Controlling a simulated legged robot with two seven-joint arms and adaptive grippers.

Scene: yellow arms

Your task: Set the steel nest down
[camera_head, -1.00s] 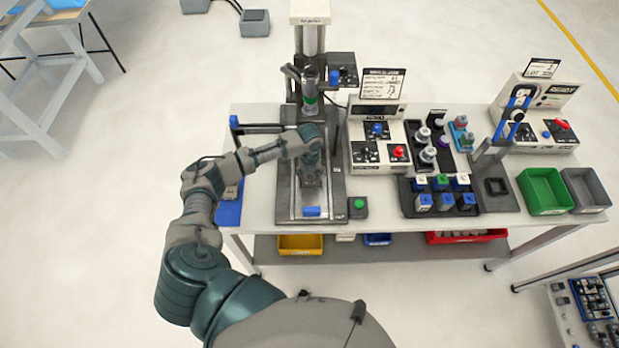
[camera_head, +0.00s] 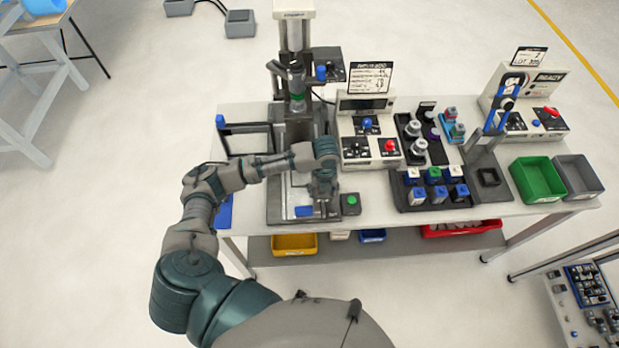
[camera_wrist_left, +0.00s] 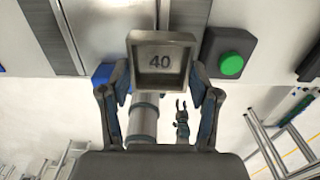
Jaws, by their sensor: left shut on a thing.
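The steel nest (camera_wrist_left: 161,62), a square grey cup marked 40, is held between the two fingers of my left gripper (camera_wrist_left: 161,88) in the left wrist view. In the head view my left gripper (camera_head: 321,205) points down over the front right part of the press base (camera_head: 278,214), and the nest is mostly hidden by the hand. I cannot tell whether the nest touches the surface below. A small two-pronged gripper (camera_wrist_left: 182,120), likely my right one, shows far off in the left wrist view.
A green button box (camera_head: 351,203) stands close to the right of the gripper. The press column (camera_head: 296,40) rises behind it. A control box (camera_head: 362,150), a black tray of blocks (camera_head: 407,201) and a green bin (camera_head: 538,180) stand further right.

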